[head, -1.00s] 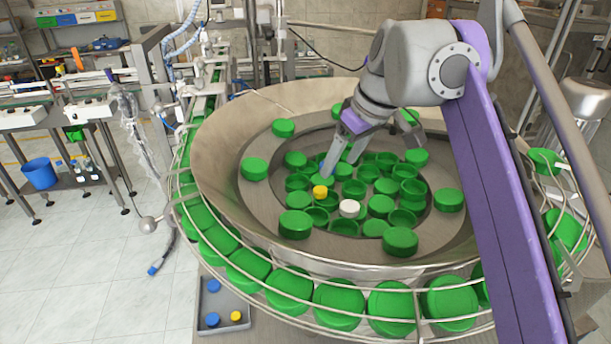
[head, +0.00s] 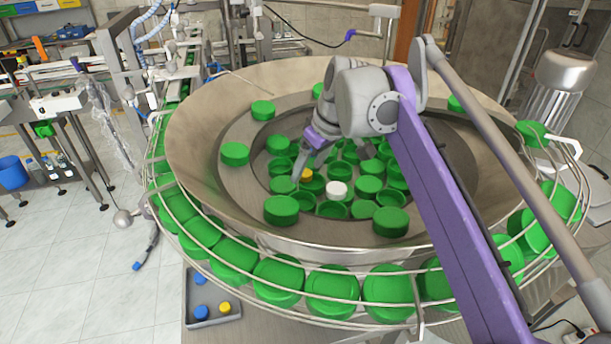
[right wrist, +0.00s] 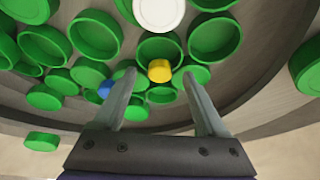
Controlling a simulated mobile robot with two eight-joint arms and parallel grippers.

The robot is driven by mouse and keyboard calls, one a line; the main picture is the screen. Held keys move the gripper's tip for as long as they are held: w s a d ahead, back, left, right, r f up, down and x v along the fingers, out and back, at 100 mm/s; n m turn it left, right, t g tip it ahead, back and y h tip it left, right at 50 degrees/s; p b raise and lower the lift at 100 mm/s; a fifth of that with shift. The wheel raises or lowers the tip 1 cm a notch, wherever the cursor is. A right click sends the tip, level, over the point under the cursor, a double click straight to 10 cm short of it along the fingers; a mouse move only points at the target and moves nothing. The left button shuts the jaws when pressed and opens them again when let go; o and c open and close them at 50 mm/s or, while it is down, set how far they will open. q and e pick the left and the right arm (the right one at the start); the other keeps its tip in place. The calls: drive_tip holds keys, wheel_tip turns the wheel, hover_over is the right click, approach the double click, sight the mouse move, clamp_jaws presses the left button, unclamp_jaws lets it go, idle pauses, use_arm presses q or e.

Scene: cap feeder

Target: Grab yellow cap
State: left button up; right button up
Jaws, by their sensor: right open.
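The yellow cap (head: 307,174) lies among green caps in the middle of the round feeder bowl. In the right wrist view the yellow cap (right wrist: 160,70) shows ahead, between the lines of the two fingers, resting on or against green caps. My right gripper (head: 305,166) is open just above and beside the yellow cap in the head view. In the right wrist view its fingers (right wrist: 158,75) stand apart with nothing held between them. My left gripper is not in view.
A white cap (head: 337,190) lies close to the yellow one. A blue cap (right wrist: 105,89) sits near the left finger. Green caps (head: 282,210) surround them inside the bowl's sloping wall (head: 200,135). A grey tray (head: 190,322) outside holds blue and yellow caps.

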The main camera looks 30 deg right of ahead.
drive_tip(key=shift+w+f, duration=0.2)
drive_tip(key=shift+f, duration=0.05)
clamp_jaws()
idle(0.3)
